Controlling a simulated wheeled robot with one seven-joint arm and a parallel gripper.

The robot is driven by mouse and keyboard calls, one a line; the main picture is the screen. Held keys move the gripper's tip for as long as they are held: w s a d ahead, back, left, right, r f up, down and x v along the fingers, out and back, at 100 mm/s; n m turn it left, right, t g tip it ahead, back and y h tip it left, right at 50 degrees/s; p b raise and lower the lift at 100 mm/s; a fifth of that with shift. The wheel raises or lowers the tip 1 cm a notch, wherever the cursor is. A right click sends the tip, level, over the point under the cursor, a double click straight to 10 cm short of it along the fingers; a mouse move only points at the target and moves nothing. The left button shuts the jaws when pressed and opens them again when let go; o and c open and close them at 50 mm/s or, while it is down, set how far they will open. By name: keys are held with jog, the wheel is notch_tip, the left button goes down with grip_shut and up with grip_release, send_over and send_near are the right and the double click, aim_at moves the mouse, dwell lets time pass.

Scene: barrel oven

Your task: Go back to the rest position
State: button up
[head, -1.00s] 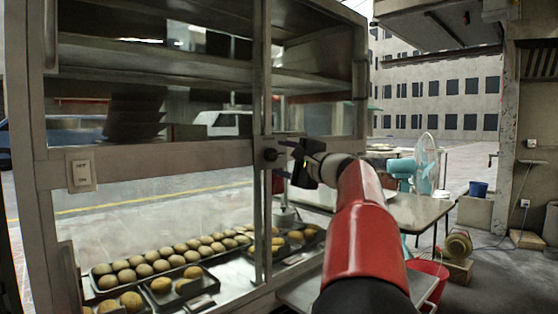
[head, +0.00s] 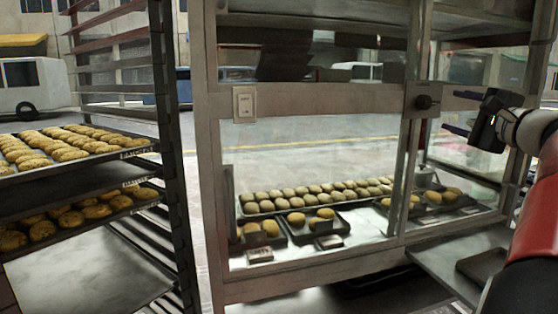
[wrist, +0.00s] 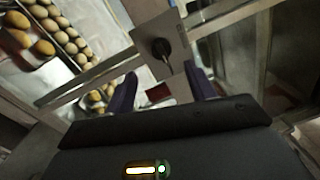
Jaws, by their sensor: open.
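My gripper (head: 450,112) is at the right of the head view, at the end of my red and white arm. Its two dark fingers are apart, with nothing visible between them. The fingertips point at the glass cabinet (head: 310,133), close to a dark round knob (head: 423,102) on its metal frame. In the wrist view, the gripper (wrist: 160,76) has its fingers spread, with the knob and its plate (wrist: 175,27) just beyond them. I cannot tell whether a finger touches the frame.
A rack (head: 170,150) with trays of cookies (head: 60,145) stands close on the left. Trays of round buns (head: 310,190) lie inside the cabinet. A metal shelf (head: 440,258) juts out at the lower right, below my arm.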

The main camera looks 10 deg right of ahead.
jog(key=s+a+f+n+g+y, duration=0.1)
jog(key=a+f+n+g, duration=0.3)
jog(key=a, duration=0.5)
jog(key=a+f+n+g+y, duration=0.1)
jog(key=a+f, duration=0.6)
jog(key=a, duration=0.1)
jog(key=s+a+f+n+g, duration=0.1)
jog(key=a+f+n+g, duration=0.3)
jog(key=a, duration=0.5)
jog(key=s+a+f+n+g+h+p, duration=0.1)
jog(key=s+a+f+n, duration=0.3)
jog(key=s+f, duration=0.5)
jog(key=s+a+f+n+g+h, duration=0.2)
jog(key=s+a+f+n, duration=0.3)
jog(key=s+f, duration=0.4)
notch_tip(320, 180, down, 2)
jog(key=shift+n+g+p, duration=0.4)
jog(key=shift+n+g, duration=0.2)
jog(key=shift+n, duration=0.2)
